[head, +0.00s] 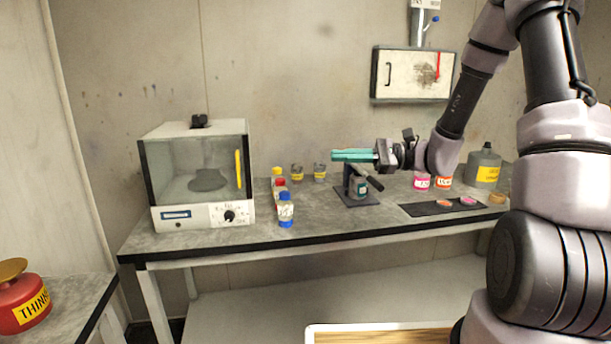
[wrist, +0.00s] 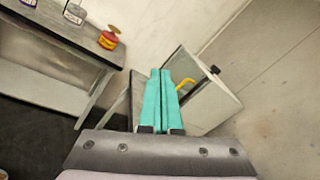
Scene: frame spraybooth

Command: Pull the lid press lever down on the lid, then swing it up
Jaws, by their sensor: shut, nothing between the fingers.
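The lid press (head: 352,192) stands on the bench at the centre of the head view, on a dark base plate. Its dark lever (head: 369,178) slants down to the right, just below my gripper. A small can sits at the press, partly hidden, so I cannot tell how its lid lies. My gripper (head: 335,155) has teal fingers pointing left, level above the press. The fingers (wrist: 159,75) are together and empty in the wrist view. I cannot tell from these views whether any part of my gripper touches the lever.
A glass-fronted cabinet (head: 196,175) with a yellow handle stands on the bench at left. Several small bottles (head: 286,209) stand between it and the press. Right of the press are a dark mat (head: 425,209), pink (head: 422,183) and orange containers and a grey can (head: 484,168).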

